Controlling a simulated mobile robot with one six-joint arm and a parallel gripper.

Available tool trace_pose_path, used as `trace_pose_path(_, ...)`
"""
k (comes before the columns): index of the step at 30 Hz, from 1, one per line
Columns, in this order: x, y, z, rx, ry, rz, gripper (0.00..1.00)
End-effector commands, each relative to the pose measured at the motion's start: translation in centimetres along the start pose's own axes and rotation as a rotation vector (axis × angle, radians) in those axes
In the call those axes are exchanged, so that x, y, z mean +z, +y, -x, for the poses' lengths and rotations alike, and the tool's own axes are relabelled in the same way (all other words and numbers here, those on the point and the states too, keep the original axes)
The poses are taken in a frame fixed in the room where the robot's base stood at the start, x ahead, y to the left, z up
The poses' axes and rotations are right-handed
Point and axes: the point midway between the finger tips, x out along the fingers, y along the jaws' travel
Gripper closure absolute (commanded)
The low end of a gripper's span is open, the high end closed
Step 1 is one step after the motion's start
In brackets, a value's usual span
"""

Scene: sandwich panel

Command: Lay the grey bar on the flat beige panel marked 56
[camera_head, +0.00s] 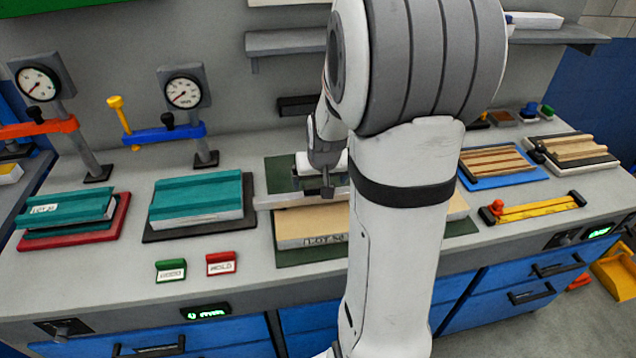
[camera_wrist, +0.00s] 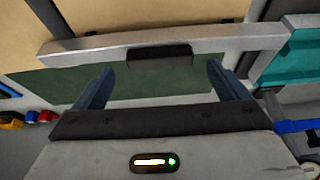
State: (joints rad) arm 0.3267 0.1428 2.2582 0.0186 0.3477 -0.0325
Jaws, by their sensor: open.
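The grey bar (camera_wrist: 88,48) is long and pale metallic, with a dark block-shaped grip at its middle. In the head view the bar (camera_head: 272,201) lies along the back edge of the flat beige panel marked 56 (camera_head: 300,226), its left end sticking out past the panel. In the wrist view the beige panel (camera_wrist: 150,18) is beyond the bar. I cannot tell whether the bar rests on the panel. My gripper (camera_wrist: 160,68) is open, its fingers either side of the dark grip and apart from it. In the head view my arm hides the panel's middle and much of the bar.
A dark green mat (camera_head: 290,257) lies under the beige panel. Teal panels stand to the left (camera_head: 195,197) and far left (camera_head: 75,210). A slatted wooden panel (camera_head: 495,163) lies to the right. Green and red label blocks stand near the front edge. Gauges on clamp posts stand behind.

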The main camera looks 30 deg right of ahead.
Motion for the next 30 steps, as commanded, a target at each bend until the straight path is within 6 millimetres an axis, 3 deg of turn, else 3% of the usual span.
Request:
trace_pose_path(9, -0.1, 0.0, 6.5, 0.0, 0.005, 0.0, 0.06)
trace_pose_path(19, 0.6, -0.5, 10.2, -0.004, -0.002, 0.012, 0.06)
trace_pose_path(23, 3.7, -3.0, 12.4, -0.029, -0.026, 0.075, 0.06)
trace_pose_path(30, 12.8, -6.8, 16.4, -0.082, -0.096, 0.233, 0.06)
